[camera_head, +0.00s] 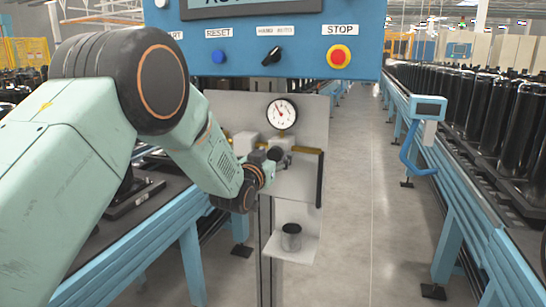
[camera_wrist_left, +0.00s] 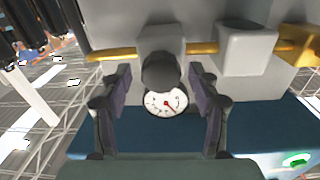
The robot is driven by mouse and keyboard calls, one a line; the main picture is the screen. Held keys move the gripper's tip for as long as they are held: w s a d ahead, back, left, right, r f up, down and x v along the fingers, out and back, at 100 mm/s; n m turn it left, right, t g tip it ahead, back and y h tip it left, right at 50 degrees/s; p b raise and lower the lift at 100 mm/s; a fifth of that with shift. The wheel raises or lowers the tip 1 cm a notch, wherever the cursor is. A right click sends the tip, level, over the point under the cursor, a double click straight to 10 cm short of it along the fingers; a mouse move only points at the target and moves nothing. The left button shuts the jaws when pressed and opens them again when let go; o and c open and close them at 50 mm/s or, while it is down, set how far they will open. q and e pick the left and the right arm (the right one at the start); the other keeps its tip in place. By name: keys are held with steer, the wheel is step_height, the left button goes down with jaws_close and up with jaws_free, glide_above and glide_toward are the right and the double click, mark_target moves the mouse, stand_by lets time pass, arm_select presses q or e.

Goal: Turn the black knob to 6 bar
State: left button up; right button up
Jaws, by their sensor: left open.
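The black knob (camera_wrist_left: 160,70) is round and dark in the left wrist view. It sits between the two spread fingers of my left gripper (camera_wrist_left: 161,75), with a visible gap on each side. In the head view my left gripper (camera_head: 266,164) is at the regulator on the grey panel, and it partly hides the knob (camera_head: 276,153). The white pressure gauge (camera_head: 281,113) is just above, its red needle pointing up and left; its numbers are too small to read. The gauge also shows upside down in the left wrist view (camera_wrist_left: 166,103). My right gripper is not in view.
A blue control box (camera_head: 300,55) with buttons hangs above the panel (camera_head: 310,130). Yellow pipe (camera_head: 306,150) runs beside the regulator. A dark cup (camera_head: 291,237) stands on a small shelf (camera_head: 300,215) below. Blue conveyors flank both sides; the floor at right centre is clear.

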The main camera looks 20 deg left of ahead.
arm_select(q)
steer(key=shift+w+a+f, duration=0.1)
steer(key=shift+c, duration=1)
steer(key=c, duration=1)
steer(key=shift+m, duration=0.3)
